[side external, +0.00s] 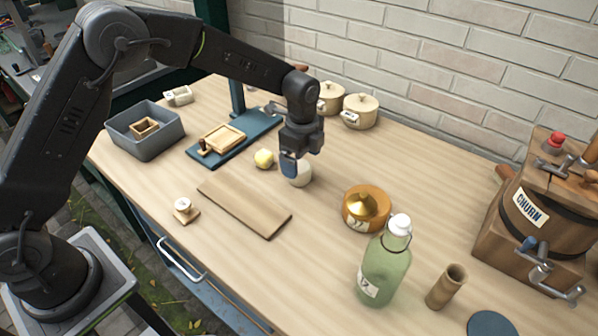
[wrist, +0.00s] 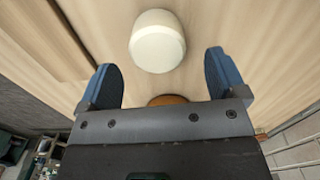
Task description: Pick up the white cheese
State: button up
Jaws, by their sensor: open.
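The white cheese (side external: 299,173) is a rounded pale lump on the table, partly hidden behind my gripper in the side external view. In the wrist view the white cheese (wrist: 157,42) lies ahead of my gripper, between the lines of the two fingers and slightly beyond their tips. My gripper (side external: 290,166) points down close to the cheese. In the wrist view my gripper (wrist: 165,77) has its two blue fingers spread wide with nothing between them. I cannot tell from the side view whether a finger touches the cheese.
A yellow ball (side external: 264,158) lies just left of the cheese. A wooden board (side external: 244,205) lies in front. A golden domed container (side external: 367,208), a green bottle (side external: 386,265) and the churn (side external: 535,215) stand to the right. Two lidded pots (side external: 359,111) are behind.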

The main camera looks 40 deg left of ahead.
aim_at(301, 166)
notch_tip(301, 166, down, 4)
jog(key=shift+s+a+f, duration=0.1)
jog(key=shift+f, duration=0.05)
jog(key=shift+c, duration=0.2)
jog(key=c, duration=1)
